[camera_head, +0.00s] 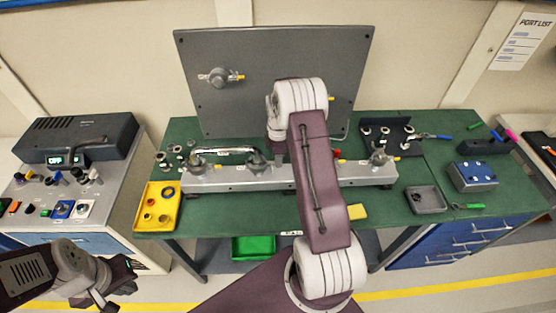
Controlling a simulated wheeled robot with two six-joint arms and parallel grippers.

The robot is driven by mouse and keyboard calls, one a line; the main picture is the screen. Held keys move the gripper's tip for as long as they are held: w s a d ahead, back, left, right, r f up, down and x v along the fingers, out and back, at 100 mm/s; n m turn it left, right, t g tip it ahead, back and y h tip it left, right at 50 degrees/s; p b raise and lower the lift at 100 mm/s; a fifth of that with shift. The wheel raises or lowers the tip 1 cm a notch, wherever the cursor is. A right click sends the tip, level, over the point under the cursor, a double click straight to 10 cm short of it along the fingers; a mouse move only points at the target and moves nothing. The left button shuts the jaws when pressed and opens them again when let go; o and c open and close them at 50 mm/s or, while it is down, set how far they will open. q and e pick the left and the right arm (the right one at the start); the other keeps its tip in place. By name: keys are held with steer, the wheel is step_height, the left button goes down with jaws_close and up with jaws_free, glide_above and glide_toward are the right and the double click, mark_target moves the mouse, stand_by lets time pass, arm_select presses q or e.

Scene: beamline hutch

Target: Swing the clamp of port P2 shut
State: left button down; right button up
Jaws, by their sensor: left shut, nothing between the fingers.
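A long grey manifold (230,179) lies on the green bench. Clamped port fittings show at its left end (196,166), near its middle (257,162) and at its right end (379,158). Part of it is hidden behind my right arm. An upright grey panel (270,60) behind carries another fitting (219,76). I cannot read which port is P2 or tell how its clamp stands. My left gripper (104,301) is shut and empty at the lower left, away from the bench. My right gripper (279,150) is over the manifold's middle, its fingers mostly hidden by its own wrist.
A yellow tray (138,219) with rings stands at the bench's left, a grey tray (441,200) and blue box (484,174) at the right. A black bracket (393,128) stands behind the manifold's right end. A control console (35,190) is at the left.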

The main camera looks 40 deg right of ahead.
steer(key=o, duration=0.3)
steer(key=shift+w+d+r, duration=0.1)
steer(key=shift+r, duration=0.15)
step_height(320, 180, up, 9)
steer(key=shift+f+b, duration=0.15)
steer(key=shift+b, duration=1.1)
